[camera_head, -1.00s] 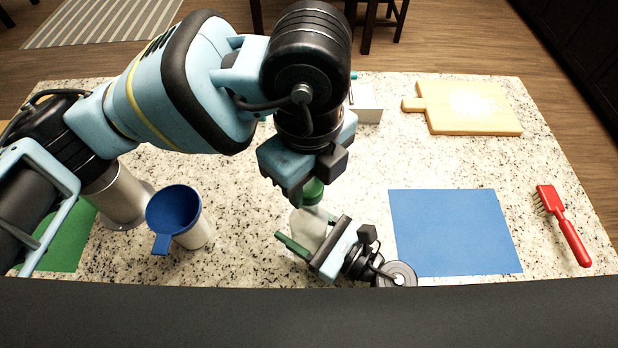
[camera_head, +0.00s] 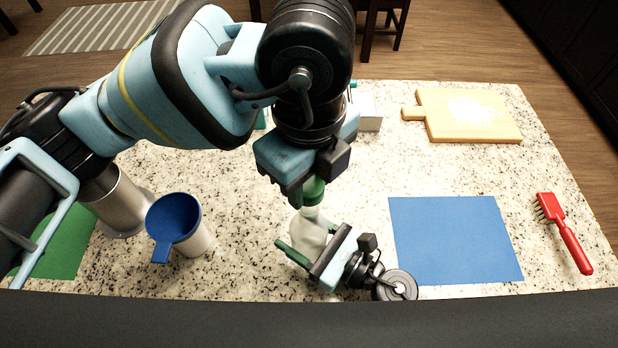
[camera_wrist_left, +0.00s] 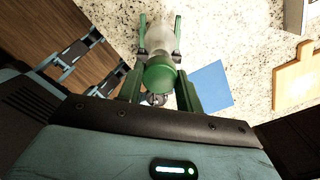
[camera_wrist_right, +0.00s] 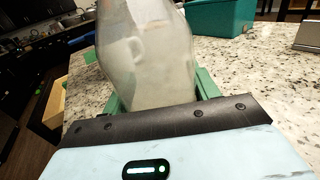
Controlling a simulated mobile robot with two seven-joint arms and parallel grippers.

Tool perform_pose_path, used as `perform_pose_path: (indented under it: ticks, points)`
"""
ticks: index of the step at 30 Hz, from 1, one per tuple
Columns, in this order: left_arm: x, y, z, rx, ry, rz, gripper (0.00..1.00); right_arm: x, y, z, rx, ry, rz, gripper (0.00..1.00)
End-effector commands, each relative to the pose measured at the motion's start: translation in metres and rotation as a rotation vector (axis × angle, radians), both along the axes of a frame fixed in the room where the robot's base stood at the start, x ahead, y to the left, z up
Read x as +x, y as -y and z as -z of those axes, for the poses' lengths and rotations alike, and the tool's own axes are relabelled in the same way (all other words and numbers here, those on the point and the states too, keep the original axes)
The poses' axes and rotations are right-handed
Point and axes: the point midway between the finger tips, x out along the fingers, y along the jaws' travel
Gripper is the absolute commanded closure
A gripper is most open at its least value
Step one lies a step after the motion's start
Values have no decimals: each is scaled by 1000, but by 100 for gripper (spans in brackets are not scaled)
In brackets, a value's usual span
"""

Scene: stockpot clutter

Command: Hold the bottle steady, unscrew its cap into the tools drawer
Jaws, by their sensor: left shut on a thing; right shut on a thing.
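A clear, pale bottle (camera_head: 308,234) stands near the front middle of the counter, with a green cap (camera_head: 314,190) at its top. My left gripper (camera_head: 312,196) comes down from above and is shut on the cap. The left wrist view shows the cap (camera_wrist_left: 159,76) between its green fingers, with the bottle (camera_wrist_left: 160,40) beyond. My right gripper (camera_head: 311,250) is low at the front and shut around the bottle's body, which fills the right wrist view (camera_wrist_right: 148,62). I cannot tell whether cap and neck are apart. The tools drawer is not clearly identifiable.
A blue funnel-topped white cup (camera_head: 178,220) and a metal canister (camera_head: 117,200) stand left. A blue mat (camera_head: 455,240), red brush (camera_head: 563,230) and cutting board (camera_head: 465,115) lie right. The right wrist view shows a teal box (camera_wrist_right: 222,16) and a wooden-sided opening (camera_wrist_right: 65,92), perhaps a drawer.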

Motion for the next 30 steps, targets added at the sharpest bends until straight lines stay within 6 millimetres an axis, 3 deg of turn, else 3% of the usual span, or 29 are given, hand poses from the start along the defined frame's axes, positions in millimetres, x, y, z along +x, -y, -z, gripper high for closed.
perform_pose_path:
  ticks: [7, 15, 16, 21, 30]
  points:
    - [0, 0, -29, -1, 2, 1, 92, 0, 0, 0, -1, -1, 0, 100]
    - [0, 0, -33, 0, 0, 1, 92, 0, 0, 0, -1, -1, 0, 100]
    - [0, 0, -33, 0, 0, 1, 92, 0, 0, 0, -1, -1, 0, 38]
    - [0, 0, -33, 0, 0, 1, 92, 0, 0, 0, -1, -1, 0, 15]
    - [0, 0, -33, 0, -1, 1, 92, -1, 1, 0, -1, -1, 0, 15]
